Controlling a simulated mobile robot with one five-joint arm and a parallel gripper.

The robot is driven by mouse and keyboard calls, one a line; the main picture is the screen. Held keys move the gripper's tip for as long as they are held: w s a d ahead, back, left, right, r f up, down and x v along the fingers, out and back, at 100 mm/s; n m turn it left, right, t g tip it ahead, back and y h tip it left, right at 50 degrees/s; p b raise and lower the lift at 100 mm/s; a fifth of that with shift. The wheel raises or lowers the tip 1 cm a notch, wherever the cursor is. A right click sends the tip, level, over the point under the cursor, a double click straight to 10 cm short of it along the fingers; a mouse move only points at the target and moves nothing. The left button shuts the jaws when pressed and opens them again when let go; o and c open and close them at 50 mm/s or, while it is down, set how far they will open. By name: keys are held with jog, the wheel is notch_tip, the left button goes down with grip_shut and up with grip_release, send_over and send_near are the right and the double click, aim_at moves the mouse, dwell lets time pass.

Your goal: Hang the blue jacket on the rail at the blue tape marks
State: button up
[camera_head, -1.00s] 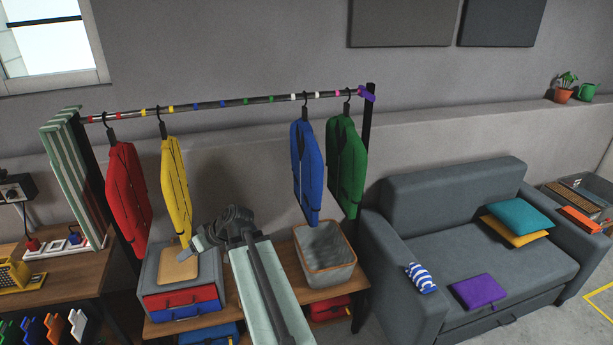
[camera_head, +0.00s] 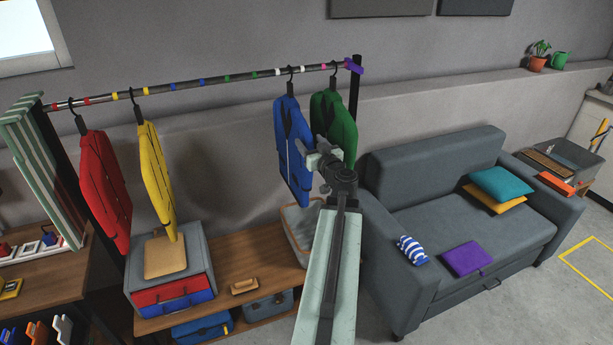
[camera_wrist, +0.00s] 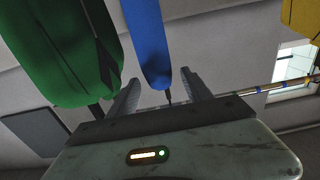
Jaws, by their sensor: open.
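The blue jacket (camera_head: 291,150) hangs on a black hanger between two white tape marks, toward the right of the rail (camera_head: 240,76). The blue tape marks (camera_head: 201,82) are left of it, with bare rail between them. My gripper (camera_head: 318,156) is open beside the blue jacket's right edge, at mid-height in the head view. In the wrist view, my gripper (camera_wrist: 160,77) has the blue jacket (camera_wrist: 147,35) showing between its spread fingers. I cannot tell whether they touch. The green jacket (camera_head: 340,125) hangs close on the right, partly hidden by my gripper.
Red (camera_head: 104,190) and yellow (camera_head: 154,180) jackets hang at the left. A low bench (camera_head: 235,262) below carries a grey drawer box (camera_head: 150,260) and a grey basket (camera_head: 297,235). A grey sofa (camera_head: 440,190) stands at right. The rail's middle is free of jackets.

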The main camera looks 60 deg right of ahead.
notch_tip(320, 180, down, 9)
jog(key=b, duration=0.6)
jog(key=shift+b, duration=0.4)
jog(key=shift+w+d+r, duration=0.1)
jog(key=shift+d+r, duration=0.05)
jog(key=x, duration=0.7)
jog(key=shift+w+d, duration=0.25)
jog(key=shift+d, duration=0.05)
grip_shut()
jog(key=shift+r+p, duration=0.4)
jog(key=shift+p, duration=0.05)
jog(key=shift+f, duration=0.2)
